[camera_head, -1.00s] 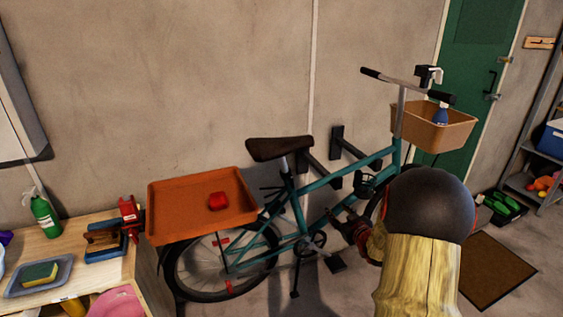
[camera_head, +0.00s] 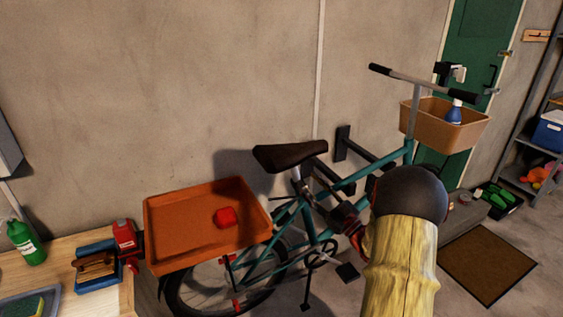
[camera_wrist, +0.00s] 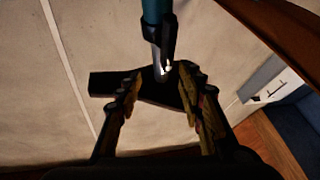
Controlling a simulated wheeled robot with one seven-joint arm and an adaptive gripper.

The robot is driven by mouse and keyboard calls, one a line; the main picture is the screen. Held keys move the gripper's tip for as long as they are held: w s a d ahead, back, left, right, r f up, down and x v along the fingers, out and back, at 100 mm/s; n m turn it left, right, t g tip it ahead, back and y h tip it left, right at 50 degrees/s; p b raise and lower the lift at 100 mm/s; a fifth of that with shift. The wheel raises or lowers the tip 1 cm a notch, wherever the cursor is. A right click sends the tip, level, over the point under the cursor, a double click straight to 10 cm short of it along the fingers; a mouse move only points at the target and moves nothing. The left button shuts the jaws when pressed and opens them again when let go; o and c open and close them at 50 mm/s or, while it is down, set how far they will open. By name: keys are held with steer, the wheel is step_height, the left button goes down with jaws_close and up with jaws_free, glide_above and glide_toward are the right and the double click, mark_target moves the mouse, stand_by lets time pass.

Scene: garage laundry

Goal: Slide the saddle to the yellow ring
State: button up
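The dark brown saddle (camera_head: 290,155) sits on its post above the teal bicycle frame (camera_head: 362,176), beside the orange tray. My gripper (camera_head: 318,201) is below and to the right of the saddle in the head view, close to the seat post. In the wrist view my gripper (camera_wrist: 163,100) has its two fingers apart. A silver post with a black clamp (camera_wrist: 168,45) comes down from a teal tube just beyond the fingertips. A dark shape (camera_wrist: 108,84) lies behind the fingers; I cannot tell if it is the saddle. I cannot make out a yellow ring.
The orange tray (camera_head: 180,234) with a red object (camera_head: 226,217) is over the rear wheel. Wall brackets (camera_head: 343,142) stand behind the frame. A tan basket (camera_head: 425,122) hangs at the handlebar. A workbench (camera_head: 62,265) is at left, a brown mat (camera_head: 488,266) on the floor at right.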

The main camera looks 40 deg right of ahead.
mark_target(297, 170)
steer(key=shift+w+a+r, duration=0.15)
steer(key=shift+w+r, duration=0.05)
steer(key=shift+w, duration=0.5)
steer(key=b+x, duration=0.2)
steer(key=x, duration=0.5)
steer(key=shift+r, duration=0.1)
steer(key=shift+c, duration=1)
steer(key=c, duration=0.8)
